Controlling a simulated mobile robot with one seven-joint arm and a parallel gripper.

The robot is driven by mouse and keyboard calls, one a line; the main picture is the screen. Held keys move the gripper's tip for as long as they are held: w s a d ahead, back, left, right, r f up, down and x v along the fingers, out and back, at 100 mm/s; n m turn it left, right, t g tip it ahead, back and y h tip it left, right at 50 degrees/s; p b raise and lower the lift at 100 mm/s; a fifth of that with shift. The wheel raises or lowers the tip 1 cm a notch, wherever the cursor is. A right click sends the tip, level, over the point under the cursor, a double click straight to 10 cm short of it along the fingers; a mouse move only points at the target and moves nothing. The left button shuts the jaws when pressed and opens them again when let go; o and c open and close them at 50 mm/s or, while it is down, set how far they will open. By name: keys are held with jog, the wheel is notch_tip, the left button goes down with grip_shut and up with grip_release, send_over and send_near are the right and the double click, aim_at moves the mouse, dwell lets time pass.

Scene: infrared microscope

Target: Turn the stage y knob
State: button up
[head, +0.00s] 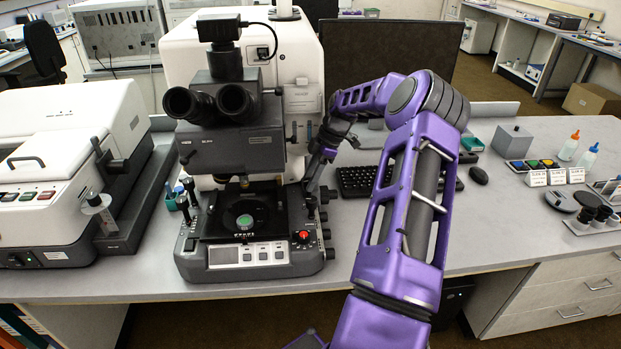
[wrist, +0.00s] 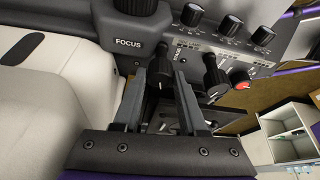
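The microscope (head: 240,150) stands on the bench, with several black knobs on the right side of its base. In the wrist view, a black knob with a white mark (wrist: 160,72) sits between my two fingertips. A similar black knob (wrist: 214,76) is just right of my right finger. The small label between them is too small to read, so I cannot tell which is the stage y knob. My gripper (wrist: 157,82) looks open around the first knob, with slight gaps at its sides. In the head view my gripper (head: 317,182) is beside the base's right side, its fingers partly hidden.
A large FOCUS knob (wrist: 134,6), a row of smaller knobs (wrist: 229,26) and a red knob (wrist: 240,78) are close to my fingers. The keyboard (head: 362,181) lies right of the microscope, with a monitor (head: 390,50) behind.

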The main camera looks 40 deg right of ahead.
jog(key=o, duration=0.3)
jog(key=shift+o, duration=0.2)
jog(key=v, duration=1.7)
jog(key=shift+d+r, duration=0.15)
